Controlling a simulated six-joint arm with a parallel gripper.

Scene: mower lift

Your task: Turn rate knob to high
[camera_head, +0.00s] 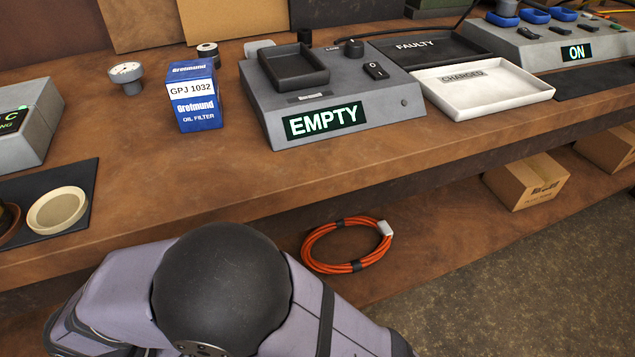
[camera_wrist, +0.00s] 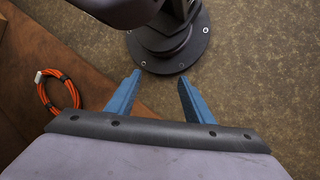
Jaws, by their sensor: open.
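A grey charger unit (camera_head: 382,105) stands on the bench in the head view, with a dark empty bay on top and a lit display (camera_head: 324,120) reading EMPTY. A small black knob (camera_head: 354,48) sits on its top at the back right. A black rocker switch (camera_head: 376,71) is in front of the knob.
A blue oil filter box (camera_head: 196,108) stands left of the charger. A white CHARGED tray (camera_head: 490,92) and a black FAULTY tray (camera_head: 426,44) lie right of it. A grey unit (camera_head: 545,50) reading ON is farther right. An orange cable coil (camera_head: 318,264) lies below the bench.

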